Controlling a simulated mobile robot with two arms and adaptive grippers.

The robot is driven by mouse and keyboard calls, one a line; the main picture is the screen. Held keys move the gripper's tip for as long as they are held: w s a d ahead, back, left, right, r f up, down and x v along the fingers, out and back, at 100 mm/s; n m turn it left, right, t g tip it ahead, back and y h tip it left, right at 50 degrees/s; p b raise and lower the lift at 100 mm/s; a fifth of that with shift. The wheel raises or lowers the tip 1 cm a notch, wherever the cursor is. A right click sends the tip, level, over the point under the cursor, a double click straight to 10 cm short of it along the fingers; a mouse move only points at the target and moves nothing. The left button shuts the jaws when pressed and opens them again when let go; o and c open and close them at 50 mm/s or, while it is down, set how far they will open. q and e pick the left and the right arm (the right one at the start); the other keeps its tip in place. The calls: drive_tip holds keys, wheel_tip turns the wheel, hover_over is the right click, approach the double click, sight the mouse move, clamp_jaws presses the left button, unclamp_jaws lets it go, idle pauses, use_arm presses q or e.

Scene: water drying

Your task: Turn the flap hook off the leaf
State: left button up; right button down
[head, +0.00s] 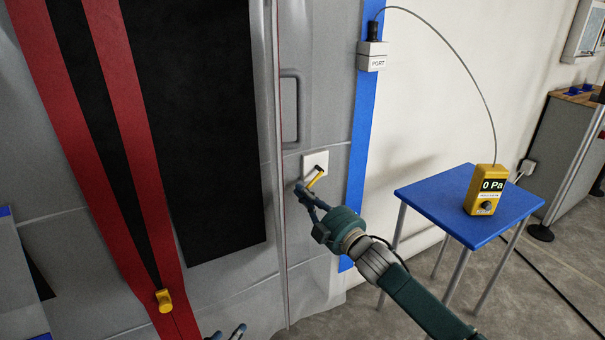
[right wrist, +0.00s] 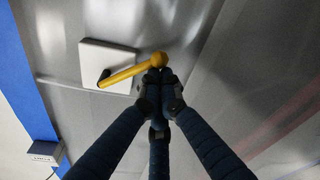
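The flap hook is a yellow lever with a round knob (right wrist: 158,60), pivoted on a white plate (right wrist: 93,58) on the grey leaf. In the head view, the yellow lever (head: 316,178) slants on the white plate (head: 321,159), below the grey handle. My right gripper (head: 306,189) is at the lever's lower end. In the right wrist view, its fingertips (right wrist: 159,78) are drawn together just below the knob, with no knob visible between them. Whether they touch it is unclear. Only fingertips of my left gripper (head: 238,333) show at the bottom edge.
A blue table (head: 430,200) at the right holds a yellow gauge (head: 484,192) reading 0 Pa. Its cable runs up to a PORT box (head: 372,56) on a blue strip. A red-edged black zip panel (head: 162,170) with a yellow pull (head: 164,300) is at the left.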

use_arm(q)
drive_tip(key=shift+s+a+f, duration=0.15)
drive_tip(key=shift+s+f, duration=0.15)
drive_tip(key=shift+f, duration=0.05)
use_arm(e)
drive_tip(key=w+d+f+n+g, duration=0.1)
drive_tip(key=d+f+n, duration=0.3)
drive_tip(key=n, duration=0.6)
drive_tip(key=shift+w, duration=0.75)
drive_tip(key=shift+d+f, duration=0.1)
drive_tip(key=shift+f, duration=0.05)
use_arm(q)
drive_tip(key=shift+g, duration=0.3)
